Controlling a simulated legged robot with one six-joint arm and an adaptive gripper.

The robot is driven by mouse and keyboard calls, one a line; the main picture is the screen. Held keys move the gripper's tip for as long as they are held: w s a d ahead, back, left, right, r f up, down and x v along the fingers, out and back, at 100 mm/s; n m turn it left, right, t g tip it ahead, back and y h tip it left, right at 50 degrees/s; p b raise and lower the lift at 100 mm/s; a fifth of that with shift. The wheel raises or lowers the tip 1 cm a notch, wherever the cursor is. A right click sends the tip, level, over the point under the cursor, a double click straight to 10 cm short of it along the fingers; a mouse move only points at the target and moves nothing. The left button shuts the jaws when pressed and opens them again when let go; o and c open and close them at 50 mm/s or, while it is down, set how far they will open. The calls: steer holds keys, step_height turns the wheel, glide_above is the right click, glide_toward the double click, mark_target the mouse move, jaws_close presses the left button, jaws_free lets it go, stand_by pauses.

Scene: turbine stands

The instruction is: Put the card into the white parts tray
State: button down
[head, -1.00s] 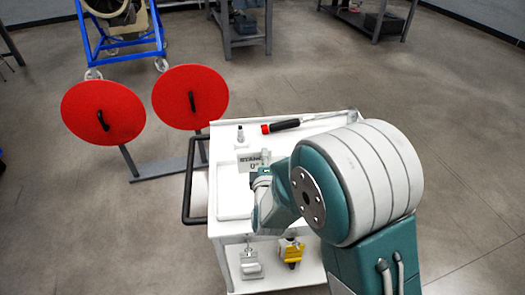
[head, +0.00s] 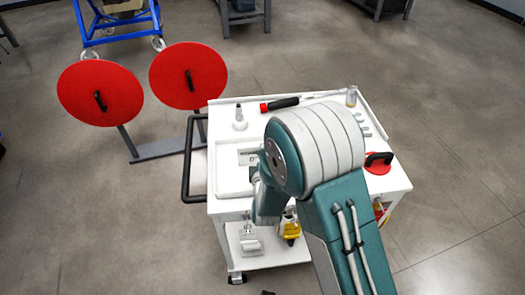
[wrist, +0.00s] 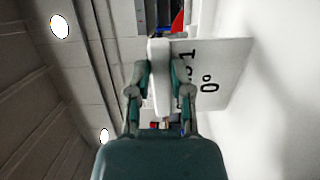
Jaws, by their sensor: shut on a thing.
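The card (head: 247,157) is a white plate with dark printing. In the wrist view the card (wrist: 213,72) shows "0°" and part of another line. My gripper (wrist: 160,78) is shut on the card's thick white edge piece, between its two fingers. In the head view my gripper (head: 256,176) is mostly hidden behind my arm. The white parts tray (head: 232,192) is on the left part of the cart top. The card is upright or tilted over the tray's inside. I cannot tell whether it touches the tray floor.
The white cart (head: 395,182) also carries a black-and-red tool (head: 280,104), a small white fitting (head: 240,118) and a red disc with a black handle (head: 378,164). A yellow part (head: 290,229) is on the lower shelf. Two red discs (head: 100,94) stand left of the cart.

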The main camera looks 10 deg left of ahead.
steer(key=shift+a+f, duration=0.1)
steer(key=shift+f, duration=0.1)
steer(key=shift+c, duration=2.3)
jaws_free()
steer(key=shift+o, duration=0.8)
steer(key=shift+v, duration=3.5)
